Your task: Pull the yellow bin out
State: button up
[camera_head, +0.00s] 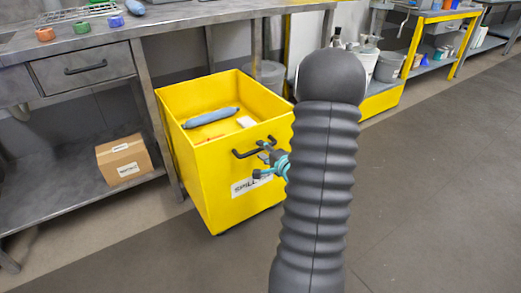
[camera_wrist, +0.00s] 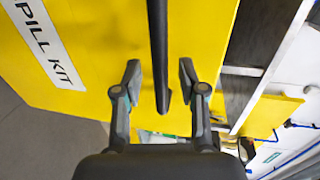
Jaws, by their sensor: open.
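The yellow bin (camera_head: 215,180) stands on the floor at the bench, its open top showing a blue-grey roll and small items inside. Its front carries a white label and a black bar handle (camera_head: 243,153). My gripper (camera_head: 263,160) is at the handle, partly hidden behind my arm. In the wrist view, the open fingers of my gripper (camera_wrist: 160,72) sit one on each side of the black handle (camera_wrist: 158,50), with gaps between fingers and bar. The label on the bin (camera_wrist: 75,30) shows at left there.
A metal bench (camera_head: 180,18) with a drawer stands behind and left of the bin. A cardboard box (camera_head: 124,161) lies on its lower shelf. A yellow-framed bench with buckets stands at right. The grey floor (camera_head: 430,190) in front and at right is clear.

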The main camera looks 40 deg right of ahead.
jog(key=v, duration=1)
jog(key=shift+s, duration=0.15)
